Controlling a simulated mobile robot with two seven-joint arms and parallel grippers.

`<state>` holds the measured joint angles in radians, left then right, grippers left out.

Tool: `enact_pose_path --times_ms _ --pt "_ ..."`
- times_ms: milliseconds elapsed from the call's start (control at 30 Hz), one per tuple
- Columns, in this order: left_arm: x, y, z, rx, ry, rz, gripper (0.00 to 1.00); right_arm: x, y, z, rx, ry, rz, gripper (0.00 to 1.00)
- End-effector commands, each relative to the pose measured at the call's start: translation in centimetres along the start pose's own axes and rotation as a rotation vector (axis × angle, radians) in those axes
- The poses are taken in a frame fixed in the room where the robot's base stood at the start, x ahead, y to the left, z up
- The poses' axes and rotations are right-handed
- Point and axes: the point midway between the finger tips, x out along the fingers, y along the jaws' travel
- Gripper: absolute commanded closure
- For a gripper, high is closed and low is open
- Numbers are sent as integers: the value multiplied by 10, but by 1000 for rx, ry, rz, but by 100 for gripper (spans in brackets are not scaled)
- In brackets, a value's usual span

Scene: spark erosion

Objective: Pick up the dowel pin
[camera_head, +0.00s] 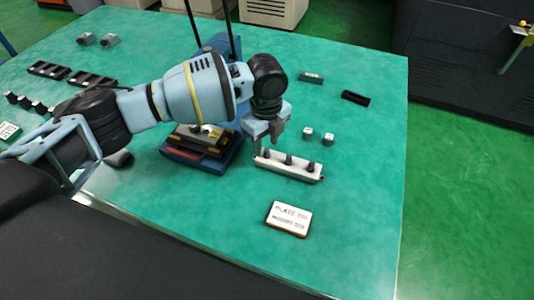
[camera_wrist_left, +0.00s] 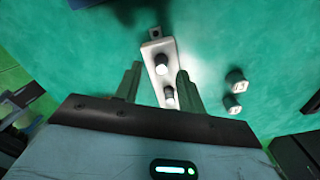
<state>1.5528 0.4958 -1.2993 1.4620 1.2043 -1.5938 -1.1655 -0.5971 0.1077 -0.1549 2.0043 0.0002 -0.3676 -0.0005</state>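A white bar-shaped holder (camera_head: 298,175) lies on the green table, with several dark upright pins (camera_head: 289,160) along it. I cannot tell which of these is the dowel pin. My left gripper (camera_head: 267,142) points down over the left end of the holder, with its fingers apart. In the left wrist view the open fingers (camera_wrist_left: 158,72) straddle the holder (camera_wrist_left: 155,48), and two dark pins with pale tops (camera_wrist_left: 162,66) show in or near the gap. No pin is visibly gripped. The right gripper is not in view.
Two small dark pieces with white tops (camera_head: 328,139) stand right of the holder. A label plate (camera_head: 288,219) lies in front. A blue-based fixture (camera_head: 203,155) stands to the left under my arm. Dark blocks (camera_head: 355,98) lie behind. The table's right side is clear.

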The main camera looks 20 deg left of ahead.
Motion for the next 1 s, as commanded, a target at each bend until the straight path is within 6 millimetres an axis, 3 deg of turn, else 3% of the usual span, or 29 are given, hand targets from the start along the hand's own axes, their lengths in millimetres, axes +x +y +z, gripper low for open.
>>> enact_pose_path --times_ms 200,500,800,1000 --pt "26 -1 -1 0 0 1 60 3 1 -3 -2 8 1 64" --pt "28 -1 -1 0 0 -1 62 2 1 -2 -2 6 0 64" --pt "28 -1 -1 0 0 0 100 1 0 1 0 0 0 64" --pt "28 -2 -1 0 0 -1 100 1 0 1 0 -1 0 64"
